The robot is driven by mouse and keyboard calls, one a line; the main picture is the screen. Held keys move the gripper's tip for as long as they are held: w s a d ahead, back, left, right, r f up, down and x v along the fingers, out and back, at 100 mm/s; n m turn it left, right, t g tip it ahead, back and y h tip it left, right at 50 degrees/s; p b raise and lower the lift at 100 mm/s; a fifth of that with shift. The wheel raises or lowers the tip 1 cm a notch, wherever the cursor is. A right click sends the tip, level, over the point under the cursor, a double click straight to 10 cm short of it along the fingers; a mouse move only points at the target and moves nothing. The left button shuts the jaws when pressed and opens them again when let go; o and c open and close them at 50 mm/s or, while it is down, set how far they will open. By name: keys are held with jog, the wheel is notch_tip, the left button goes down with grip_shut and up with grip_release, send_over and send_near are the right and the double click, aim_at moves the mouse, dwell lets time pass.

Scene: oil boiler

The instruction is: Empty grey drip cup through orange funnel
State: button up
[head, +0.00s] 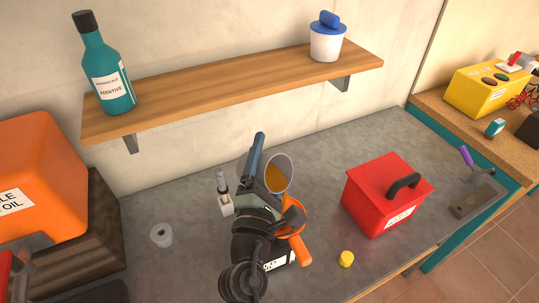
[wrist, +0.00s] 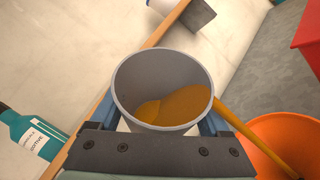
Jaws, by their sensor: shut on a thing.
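The grey drip cup (head: 279,172) is held in my gripper (head: 265,178) above the bench, tilted with its mouth towards the head camera. In the wrist view, the cup (wrist: 135,78) sits between the fingers of my gripper (wrist: 162,118), which is shut on it. Amber oil (wrist: 185,105) lies inside, deeper towards the right wall. An amber band (wrist: 243,128), looking like a pouring stream, runs from the right rim down over the orange funnel (wrist: 285,128). In the head view, the funnel (head: 294,216) is partly hidden behind my gripper and wrist; its outlet is hidden.
A red box (head: 375,205) with a black handle stands right of the funnel. A wooden shelf (head: 230,90) above holds a teal bottle (head: 108,75) and a blue-lidded white tub (head: 326,42).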

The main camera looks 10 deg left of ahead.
jog(key=shift+f+m+b, duration=0.15)
jog(key=shift+m+b, duration=0.15)
jog(key=shift+b, duration=0.6)
jog(key=shift+t+b, duration=0.3)
jog(key=shift+b, duration=0.25)
jog(key=shift+s+d+f+m+t+h+b, duration=0.2)
jog(key=shift+m+b, duration=0.5)
jog(key=shift+b, duration=1)
jog(key=shift+w+d+f+m+t+h+b, duration=0.1)
jog(key=shift+m+t+h+b, duration=0.4)
jog(key=shift+b, duration=1.15)
dwell(1.5)
jog(key=shift+s+d+m+b, duration=0.15)
jog(key=shift+m+b, duration=0.75)
jog(key=shift+b, duration=0.65)
